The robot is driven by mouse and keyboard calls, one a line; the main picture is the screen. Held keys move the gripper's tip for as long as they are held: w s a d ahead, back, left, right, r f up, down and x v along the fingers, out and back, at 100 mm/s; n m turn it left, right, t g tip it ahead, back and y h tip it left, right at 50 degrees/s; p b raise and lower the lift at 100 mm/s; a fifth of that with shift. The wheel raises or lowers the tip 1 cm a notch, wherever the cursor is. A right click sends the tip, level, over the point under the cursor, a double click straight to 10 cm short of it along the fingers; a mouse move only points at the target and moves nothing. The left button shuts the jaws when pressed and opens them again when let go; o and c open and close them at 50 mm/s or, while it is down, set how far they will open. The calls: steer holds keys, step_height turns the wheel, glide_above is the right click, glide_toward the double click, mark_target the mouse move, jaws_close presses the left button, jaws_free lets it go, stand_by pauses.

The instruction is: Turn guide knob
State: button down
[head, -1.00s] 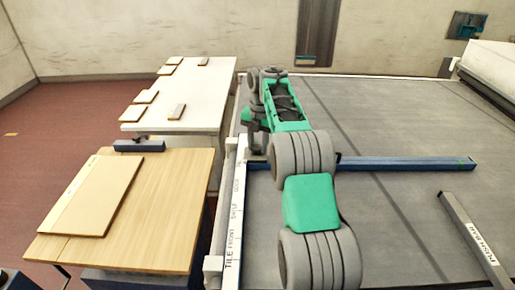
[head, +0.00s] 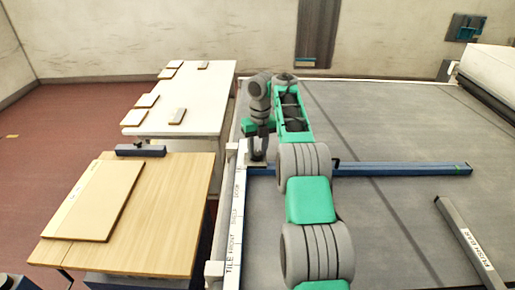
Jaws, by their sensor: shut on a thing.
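The blue guide bar (head: 400,169) lies across the grey belt bed, running right from the white front rail. My gripper (head: 258,152) points down at the bar's left end, beside the rail. It is shut on the guide knob there. The knob is almost wholly hidden by the fingers and wrist, so its angle cannot be told.
The white rail (head: 233,237) carries printed lettering. A push bar (head: 467,240) lies at the lower right. Left of the rail stand a wooden table (head: 170,215) with a large board and a white table (head: 205,95) with several small tiles. The bed's middle is clear.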

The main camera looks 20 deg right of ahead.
mark_target(258, 152)
steer(key=shift+n, duration=0.3)
steer(key=c, duration=0.9)
jaws_free()
steer(key=shift+c, duration=0.2)
steer(key=r+p, duration=0.6)
steer(key=r, duration=0.2)
steer(key=shift+d+p, duration=0.2)
steer(key=shift+p, duration=0.2)
steer(key=shift+f, duration=0.1)
